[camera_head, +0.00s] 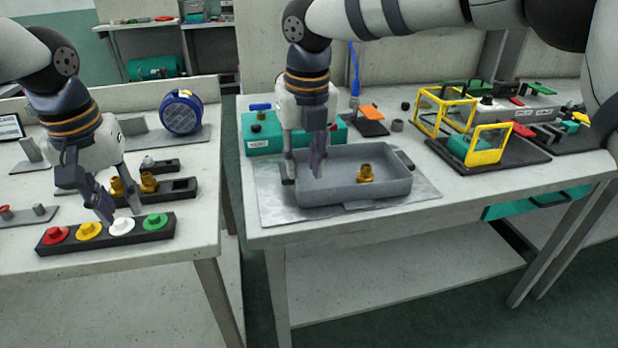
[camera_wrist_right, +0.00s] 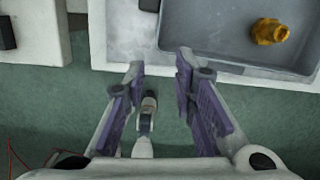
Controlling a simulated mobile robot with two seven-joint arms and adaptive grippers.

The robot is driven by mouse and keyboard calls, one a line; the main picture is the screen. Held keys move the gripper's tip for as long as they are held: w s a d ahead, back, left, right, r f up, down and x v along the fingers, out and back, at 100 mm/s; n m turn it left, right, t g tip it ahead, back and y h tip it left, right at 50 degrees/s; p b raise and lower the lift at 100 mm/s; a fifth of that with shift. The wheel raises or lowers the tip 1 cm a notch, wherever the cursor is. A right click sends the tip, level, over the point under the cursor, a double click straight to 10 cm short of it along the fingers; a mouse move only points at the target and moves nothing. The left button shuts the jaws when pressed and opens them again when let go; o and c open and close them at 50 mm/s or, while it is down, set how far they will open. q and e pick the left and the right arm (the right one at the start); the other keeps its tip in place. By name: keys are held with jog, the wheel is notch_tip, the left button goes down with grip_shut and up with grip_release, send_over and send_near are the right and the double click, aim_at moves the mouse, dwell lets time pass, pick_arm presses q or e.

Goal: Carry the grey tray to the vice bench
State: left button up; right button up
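The grey tray (camera_head: 335,193) rests on a pale metal sheet on the middle bench. It holds one brass fitting (camera_head: 365,173). A dark handle (camera_head: 404,160) shows at its right end. My right gripper (camera_head: 304,172) is open at the tray's left end; contact is unclear. In the right wrist view its fingers (camera_wrist_right: 160,72) stand apart with nothing between them, and the tray (camera_wrist_right: 225,62) and fitting (camera_wrist_right: 269,31) lie at upper right. My left gripper (camera_head: 116,203) is open over the left bench, close to a black strip of coloured knobs. I cannot identify a vice bench.
The black strip (camera_head: 60,249) lies along the left bench's front edge. A green box (camera_head: 262,145) stands behind the tray. Yellow-framed fixtures (camera_head: 491,157) occupy the bench to the right. A floor gap (camera_head: 236,205) separates the left and middle benches.

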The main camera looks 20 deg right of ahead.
notch_tip(320, 180, up, 11)
jog(key=s+d, duration=0.1)
jog(key=s, duration=0.1)
jog(key=shift+f, duration=0.15)
